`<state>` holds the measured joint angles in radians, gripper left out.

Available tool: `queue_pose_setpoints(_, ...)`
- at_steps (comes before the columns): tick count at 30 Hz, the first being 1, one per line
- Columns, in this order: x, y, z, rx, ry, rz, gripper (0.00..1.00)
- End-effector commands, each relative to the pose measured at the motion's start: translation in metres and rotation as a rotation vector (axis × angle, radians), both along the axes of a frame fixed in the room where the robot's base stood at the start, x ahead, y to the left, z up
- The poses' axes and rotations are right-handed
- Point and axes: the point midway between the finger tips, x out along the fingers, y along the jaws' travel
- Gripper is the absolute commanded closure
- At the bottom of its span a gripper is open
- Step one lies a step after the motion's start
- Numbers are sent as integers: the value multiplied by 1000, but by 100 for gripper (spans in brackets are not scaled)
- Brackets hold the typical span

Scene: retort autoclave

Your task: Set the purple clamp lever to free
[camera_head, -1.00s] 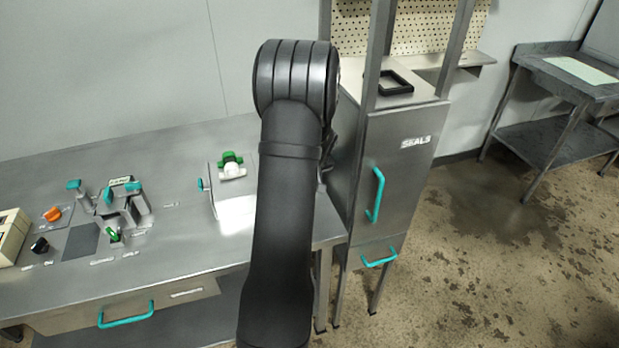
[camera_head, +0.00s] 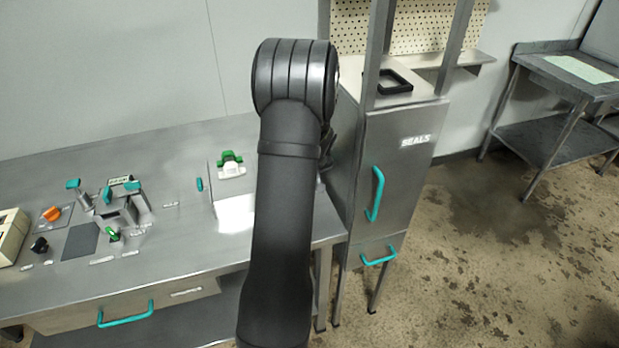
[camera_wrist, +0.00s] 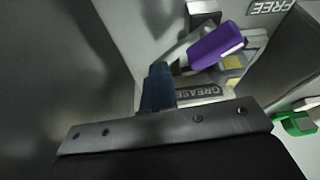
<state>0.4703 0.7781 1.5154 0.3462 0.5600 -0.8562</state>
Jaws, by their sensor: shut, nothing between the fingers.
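The purple clamp lever (camera_wrist: 215,45) shows in the wrist view, right of and above the fingertips, slanting up to the right on a grey metal mount. My gripper (camera_wrist: 160,72) is shut and empty, its dark blue fingers close beside the lever's lower left end. I cannot tell whether they touch it. A FREE label (camera_wrist: 270,7), upside down in the picture, lies above and right of the lever. In the head view my own arm hides the gripper, and the purple lever does not show.
A GREASE label (camera_wrist: 200,93) and a green part (camera_wrist: 294,123) lie near the gripper. In the head view a steel bench (camera_head: 175,225) carries a teal-handled fixture (camera_head: 112,205) and a green-and-white part (camera_head: 231,165). The SEALS cabinet (camera_head: 405,180) stands right of my arm.

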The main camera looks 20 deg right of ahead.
Motion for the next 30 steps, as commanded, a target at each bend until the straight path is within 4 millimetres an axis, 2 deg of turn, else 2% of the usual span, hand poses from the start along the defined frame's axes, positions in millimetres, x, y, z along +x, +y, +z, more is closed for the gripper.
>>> queue_pose_setpoints(1, -12, 10, -17, 25, 42, 8, 100)
queue_pose_setpoints(8, -10, 11, -16, 24, 41, 8, 100)
queue_pose_setpoints(13, 5, 20, -12, 18, 30, 10, 100)
queue_pose_setpoints(17, 30, 33, -5, 6, 11, 9, 100)
queue_pose_setpoints(24, 15, 15, 53, 2, 1, 1, 100)
queue_pose_setpoints(30, 7, 7, 84, 1, 0, -1, 100)
